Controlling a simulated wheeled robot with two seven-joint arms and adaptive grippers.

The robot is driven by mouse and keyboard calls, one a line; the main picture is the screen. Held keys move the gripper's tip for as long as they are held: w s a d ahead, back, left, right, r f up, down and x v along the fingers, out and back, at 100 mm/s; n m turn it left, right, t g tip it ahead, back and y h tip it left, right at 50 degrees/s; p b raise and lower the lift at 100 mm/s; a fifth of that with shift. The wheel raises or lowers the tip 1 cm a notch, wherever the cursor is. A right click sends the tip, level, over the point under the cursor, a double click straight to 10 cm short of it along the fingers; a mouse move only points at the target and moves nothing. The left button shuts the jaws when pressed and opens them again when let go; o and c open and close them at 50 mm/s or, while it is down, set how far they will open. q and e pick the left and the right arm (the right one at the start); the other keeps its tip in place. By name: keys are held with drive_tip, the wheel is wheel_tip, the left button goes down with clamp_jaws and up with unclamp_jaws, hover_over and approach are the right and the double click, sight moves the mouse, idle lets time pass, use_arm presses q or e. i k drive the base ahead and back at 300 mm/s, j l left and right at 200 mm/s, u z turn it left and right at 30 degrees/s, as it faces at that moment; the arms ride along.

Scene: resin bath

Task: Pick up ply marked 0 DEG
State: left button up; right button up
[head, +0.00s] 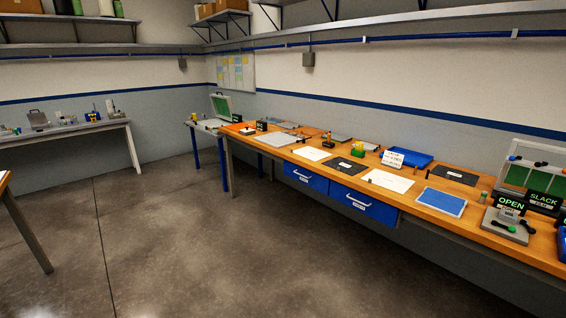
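Several flat sheets lie on the long wooden bench (300,161) along the right wall. They include a white sheet (312,154), a dark sheet (344,163), a second white sheet (391,183), a second dark sheet (456,175) and a blue sheet (442,201). The dark sheets bear small pale labels, too small to read, so I cannot tell which ply is marked 0 DEG. Neither of my grippers is in view.
An OPEN sign (510,203) and a SLACK sign (543,198) stand at the bench's right end. A blue tray (406,157) sits near the wall. Blue drawers (364,205) hang below. The concrete floor (190,245) in front is clear.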

sight(312, 154)
drive_tip(key=i, duration=1.05)
drive_tip(key=i+j, duration=0.1)
drive_tip(key=i, duration=0.9)
drive_tip(key=i+z, duration=0.25)
drive_tip(key=i, duration=0.2)
drive_tip(key=i+j+z, duration=0.25)
drive_tip(key=i, duration=0.2)
drive_tip(key=i+j+z, duration=0.25)
drive_tip(key=i, duration=0.15)
drive_tip(key=i+j+z, duration=0.25)
drive_tip(key=i, duration=0.15)
